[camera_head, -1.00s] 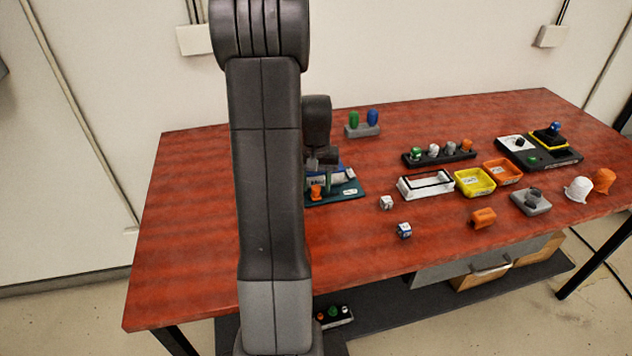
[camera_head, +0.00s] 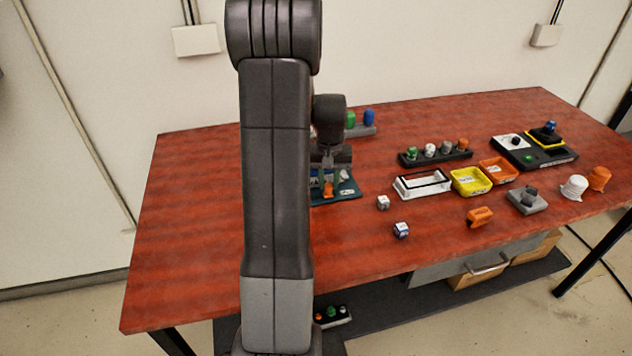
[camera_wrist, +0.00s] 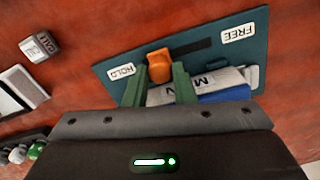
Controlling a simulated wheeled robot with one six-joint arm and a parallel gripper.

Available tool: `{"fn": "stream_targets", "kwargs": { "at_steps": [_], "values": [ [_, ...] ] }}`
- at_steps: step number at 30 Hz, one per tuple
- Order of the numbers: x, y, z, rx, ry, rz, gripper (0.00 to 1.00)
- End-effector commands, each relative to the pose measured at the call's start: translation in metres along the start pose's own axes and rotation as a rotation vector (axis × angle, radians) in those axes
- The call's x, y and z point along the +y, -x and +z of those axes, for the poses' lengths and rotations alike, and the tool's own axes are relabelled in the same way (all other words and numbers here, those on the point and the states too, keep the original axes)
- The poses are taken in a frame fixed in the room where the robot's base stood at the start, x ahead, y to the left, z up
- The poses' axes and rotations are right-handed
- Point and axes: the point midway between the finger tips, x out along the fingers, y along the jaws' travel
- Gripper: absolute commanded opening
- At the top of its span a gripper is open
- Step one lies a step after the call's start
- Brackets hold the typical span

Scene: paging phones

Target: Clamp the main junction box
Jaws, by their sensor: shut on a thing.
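A teal clamp board (camera_wrist: 223,68) lies on the table, with a HOLD label (camera_wrist: 122,71) on its left and a FREE label (camera_wrist: 238,34) on its right in the wrist view. My gripper (camera_wrist: 158,72) is shut on an orange slider knob (camera_wrist: 159,60), its two green fingers either side of it. The knob is at the HOLD end of a dark slot (camera_wrist: 194,48). A blue and white box (camera_wrist: 225,92), with part of a label showing an M, is behind the fingers, partly hidden by my gripper. The knob also shows in the head view (camera_head: 328,189).
Two small white cubes (camera_head: 382,202) (camera_head: 401,230) stand right of the board. A white tray (camera_head: 421,184), yellow bin (camera_head: 470,181) and orange bin (camera_head: 498,170) are farther right. A block with green and blue knobs (camera_head: 369,118) stands behind. The table's front left is clear.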

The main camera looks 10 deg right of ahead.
Motion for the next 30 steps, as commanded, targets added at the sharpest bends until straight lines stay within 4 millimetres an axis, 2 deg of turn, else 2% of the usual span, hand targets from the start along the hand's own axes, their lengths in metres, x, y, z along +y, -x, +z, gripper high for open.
{"fn": "stream_targets", "kwargs": {
  "at_steps": [2,9,10,13,23,26,30],
  "values": [
    [0.006,0.001,-0.002,0.002,-0.001,0.0,0.0],
    [0.006,0.001,-0.002,0.004,0.001,0.002,0.0],
    [0.007,0.001,-0.002,0.004,0.001,0.002,0.27],
    [0.006,0.001,-0.002,0.003,0.001,0.001,0.45],
    [0.005,0.003,-0.002,0.003,0.001,0.0,0.45],
    [0.005,0.013,-0.003,0.006,0.001,0.0,0.45],
    [0.006,0.04,-0.003,0.008,0.0,0.0,0.45]
  ]
}}
